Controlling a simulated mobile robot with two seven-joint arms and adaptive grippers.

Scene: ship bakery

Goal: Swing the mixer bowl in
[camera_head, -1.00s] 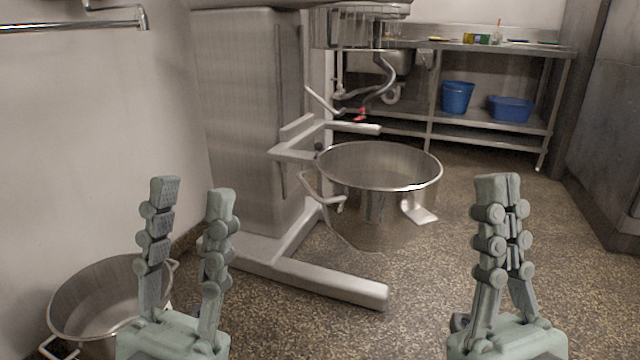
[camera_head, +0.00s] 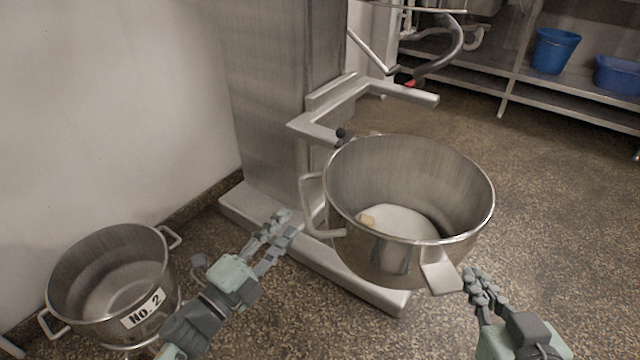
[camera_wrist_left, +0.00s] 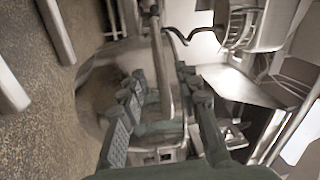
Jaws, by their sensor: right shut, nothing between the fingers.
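The steel mixer bowl (camera_head: 455,215) hangs out in front of the mixer column (camera_head: 275,100), apart from the forked bowl arms (camera_head: 350,105) except near its back left rim. It holds something pale with a small yellowish lump. A loop handle (camera_head: 308,200) is on its left side and a flat lug (camera_head: 440,278) on its front right. My left gripper (camera_head: 284,226) is open, just left of and below the loop handle. In the left wrist view, a metal bar (camera_wrist_left: 158,60) shows between its spread fingers (camera_wrist_left: 158,80). My right gripper (camera_head: 474,282) is shut and empty, close beside the lug; contact is unclear.
A second bowl marked No. 2 (camera_head: 100,315) stands low at the left by the wall. The mixer's foot (camera_head: 375,292) runs along the floor under the bowl. A shelf rack (camera_head: 490,80) with blue buckets (camera_head: 553,50) stands at the back right. Speckled floor at right is clear.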

